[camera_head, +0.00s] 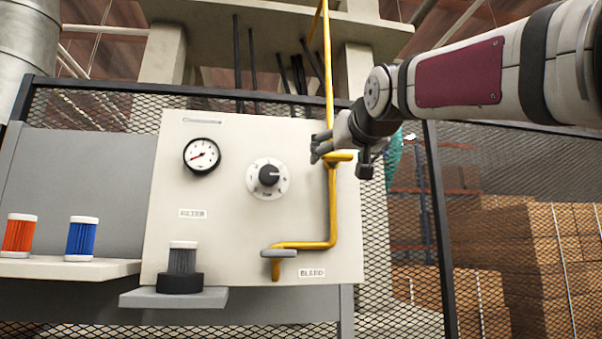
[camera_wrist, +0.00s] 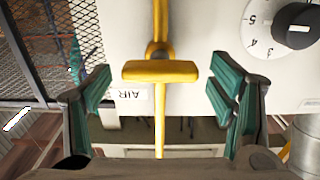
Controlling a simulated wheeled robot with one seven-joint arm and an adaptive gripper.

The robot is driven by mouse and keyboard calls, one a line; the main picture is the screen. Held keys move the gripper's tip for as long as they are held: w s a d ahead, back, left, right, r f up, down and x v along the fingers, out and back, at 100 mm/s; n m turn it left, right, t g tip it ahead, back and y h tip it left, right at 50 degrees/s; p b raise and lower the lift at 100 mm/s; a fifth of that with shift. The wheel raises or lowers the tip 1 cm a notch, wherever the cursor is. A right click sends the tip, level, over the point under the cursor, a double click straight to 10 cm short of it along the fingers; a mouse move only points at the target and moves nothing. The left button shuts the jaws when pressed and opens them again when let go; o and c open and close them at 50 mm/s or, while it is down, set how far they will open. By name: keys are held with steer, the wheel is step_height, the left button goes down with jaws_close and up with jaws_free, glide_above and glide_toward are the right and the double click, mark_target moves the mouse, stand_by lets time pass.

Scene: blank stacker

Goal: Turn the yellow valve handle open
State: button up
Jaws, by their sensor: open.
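The yellow valve handle (camera_wrist: 160,71) lies crosswise on the yellow pipe (camera_wrist: 160,20) in the wrist view, near an AIR label (camera_wrist: 127,95). In the head view the handle (camera_head: 341,157) shows at the upper right of the pale panel, on the vertical yellow pipe (camera_head: 332,210). My gripper (camera_head: 322,147) is beside the handle in the head view. In the wrist view my gripper (camera_wrist: 158,95) is open, with a green-padded finger on each side of the handle and a gap on both sides. Nothing is between the pads except the handle and pipe in line with the gap.
The panel (camera_head: 230,240) carries a gauge (camera_head: 202,155), a black knob (camera_head: 268,176) and a grey BLEED handle (camera_head: 279,253). A grey filter (camera_head: 182,258) stands in a black holder on a small shelf. Orange (camera_head: 18,235) and blue (camera_head: 82,238) cartridges stand at left. Mesh fencing is behind.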

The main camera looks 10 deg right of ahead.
steer(key=shift+w, duration=0.7)
steer(key=shift+c, duration=0.6)
steer(key=c, duration=1)
steer(key=shift+c, duration=0.2)
